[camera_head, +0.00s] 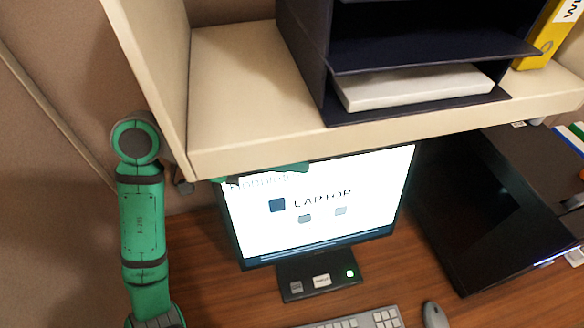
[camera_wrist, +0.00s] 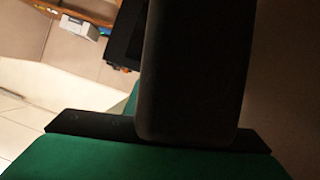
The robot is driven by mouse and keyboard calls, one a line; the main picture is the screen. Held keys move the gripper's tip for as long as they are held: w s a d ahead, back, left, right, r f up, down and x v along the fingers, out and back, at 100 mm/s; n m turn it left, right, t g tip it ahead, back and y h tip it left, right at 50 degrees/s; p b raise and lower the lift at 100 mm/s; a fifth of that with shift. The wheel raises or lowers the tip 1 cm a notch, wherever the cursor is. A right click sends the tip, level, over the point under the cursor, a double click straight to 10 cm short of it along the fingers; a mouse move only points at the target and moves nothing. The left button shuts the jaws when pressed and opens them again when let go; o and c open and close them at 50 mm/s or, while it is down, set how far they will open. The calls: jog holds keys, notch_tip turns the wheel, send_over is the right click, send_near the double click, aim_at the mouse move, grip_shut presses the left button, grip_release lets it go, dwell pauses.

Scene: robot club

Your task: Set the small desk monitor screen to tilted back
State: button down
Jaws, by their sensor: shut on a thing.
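The small desk monitor stands on a black base (camera_head: 318,277) on the wooden desk, its lit screen (camera_head: 320,205) showing the word LAPTOP. How far the screen leans back is hard to judge from this high view. Green parts of my gripper (camera_head: 292,170) show at the screen's top edge, just under the shelf, which hides most of it. In the wrist view, a dark gripper finger (camera_wrist: 192,70) fills the middle above my green hand. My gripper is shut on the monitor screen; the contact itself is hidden.
A cream shelf (camera_head: 240,150) with a dark letter tray (camera_head: 410,55) hangs close above the monitor. A large black device (camera_head: 490,210) stands right of it. A keyboard (camera_head: 370,319) and mouse (camera_head: 434,315) lie in front. Bare desk shows at left.

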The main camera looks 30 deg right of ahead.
jog(key=shift+w+d+f+n+g, duration=0.1)
jog(key=shift+w+d+n+g, duration=0.15)
jog(key=shift+w, duration=0.4)
jog(key=shift+w+d+n+g, duration=0.15)
jog(key=shift+w+n, duration=0.2)
jog(key=shift+w, duration=0.25)
jog(key=c, duration=1.5)
grip_release()
jog(key=shift+w, duration=0.1)
jog(key=shift+a, duration=0.1)
jog(key=v, duration=1.1)
jog(key=shift+f, duration=0.1)
